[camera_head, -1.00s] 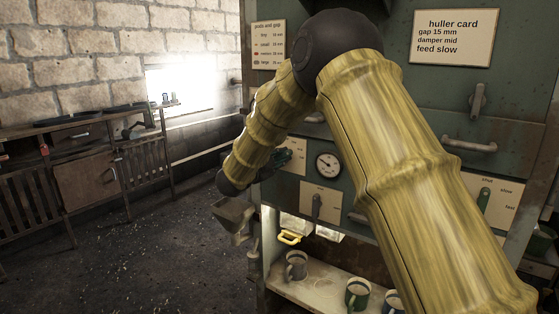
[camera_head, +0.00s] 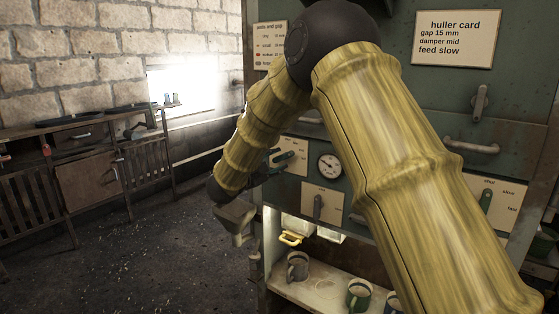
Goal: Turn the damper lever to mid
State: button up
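The green machine front carries several plates with levers; their small lettering is mostly unreadable, so I cannot tell which is the damper lever. One pale plate (camera_head: 297,150) sits left of the round gauge, with a grey lever (camera_head: 283,158) pointing left. A second lever (camera_head: 318,207) stands upright on the plate below the gauge. A green-handled lever (camera_head: 486,199) is on the right plate, which reads "slow" and "fast". My gripper (camera_head: 272,162) shows only as a small dark teal part beside the left plate's lever. My forearm hides the rest; contact and finger opening are unclear.
The huller card (camera_head: 455,38) reads gap 15 mm, damper mid, feed slow. A round gauge (camera_head: 330,167) is between the plates. Mugs (camera_head: 298,266) stand on the shelf below. A grey spout (camera_head: 236,216) juts out at left. The floor at left is open.

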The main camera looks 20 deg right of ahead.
jog(key=v, duration=0.8)
jog(key=shift+s, duration=0.15)
